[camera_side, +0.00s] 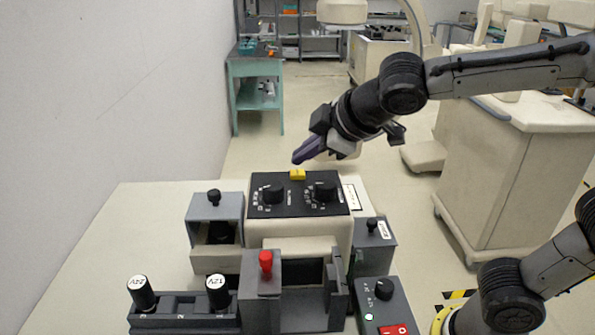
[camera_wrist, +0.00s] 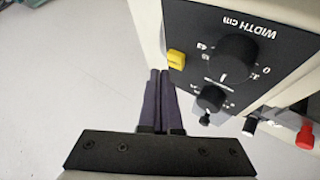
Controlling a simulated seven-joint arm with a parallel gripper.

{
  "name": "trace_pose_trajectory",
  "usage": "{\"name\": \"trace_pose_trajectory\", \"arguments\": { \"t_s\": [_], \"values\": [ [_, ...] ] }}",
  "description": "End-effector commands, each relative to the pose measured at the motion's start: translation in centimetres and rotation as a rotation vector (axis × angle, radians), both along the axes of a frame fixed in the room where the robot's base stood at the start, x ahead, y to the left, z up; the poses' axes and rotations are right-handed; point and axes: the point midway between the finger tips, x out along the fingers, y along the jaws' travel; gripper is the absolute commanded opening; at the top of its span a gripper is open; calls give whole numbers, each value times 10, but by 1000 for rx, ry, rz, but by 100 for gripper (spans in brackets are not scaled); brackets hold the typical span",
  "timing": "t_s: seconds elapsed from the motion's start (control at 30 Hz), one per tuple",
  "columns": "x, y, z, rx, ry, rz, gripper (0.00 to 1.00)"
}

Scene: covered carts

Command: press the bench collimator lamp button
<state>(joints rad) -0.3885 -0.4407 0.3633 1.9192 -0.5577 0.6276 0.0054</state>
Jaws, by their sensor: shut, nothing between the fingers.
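The collimator box (camera_side: 257,232) stands on the bench with a black top panel, two dark knobs and a yellow button (camera_side: 297,174) at the panel's far edge. In the wrist view the yellow button (camera_wrist: 176,60) sits at the panel's edge, beside the "WIDTH cm" knob (camera_wrist: 237,58). My gripper (camera_side: 297,160) is shut and empty, with purple fingers angled down just above the button in the side view. In the wrist view its fingertips (camera_wrist: 159,73) are close to the button, slightly left of and below it. A gap shows in the side view; contact is not visible.
In front of the collimator stand a grey box with a red-knobbed lever (camera_side: 265,262), a rack with two capped cylinders (camera_side: 178,312) and a switch box (camera_side: 384,296). A grey drawer box (camera_side: 214,205) stands left, a small grey box (camera_side: 372,252) right. The bench's left side is clear.

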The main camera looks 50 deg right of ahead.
Motion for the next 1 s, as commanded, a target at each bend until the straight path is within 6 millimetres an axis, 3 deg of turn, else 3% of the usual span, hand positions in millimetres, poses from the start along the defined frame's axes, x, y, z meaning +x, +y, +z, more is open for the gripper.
{"name": "trace_pose_trajectory", "arguments": {
  "t_s": [1.0],
  "values": [
    [0, 0, -8, -1, 1, 0, 0]
  ]
}}
